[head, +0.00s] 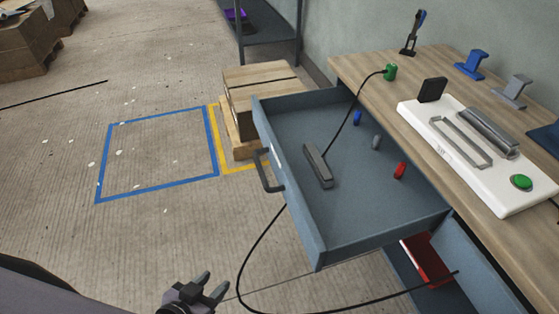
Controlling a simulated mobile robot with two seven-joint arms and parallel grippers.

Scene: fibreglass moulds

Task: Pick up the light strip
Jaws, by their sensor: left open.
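A dark grey bar (318,166), which looks like the light strip, lies in the open blue-grey drawer (365,210), towards its left side. A black cable runs from near its upper end to a green plug-like piece (390,72) on the workbench. My left gripper (212,283) is at the bottom of the head view, low and left of the drawer. Its two fingers are apart with nothing between them, and it is well away from the bar. My right gripper is not in view.
The drawer also holds small blue (357,118), grey (376,142) and red (399,170) pieces. A white device (480,155) stands on the workbench (400,95). A wooden-topped box (262,85) sits left of the drawer. A black cable (240,270) loops below it. The blue-taped floor area (155,160) is clear.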

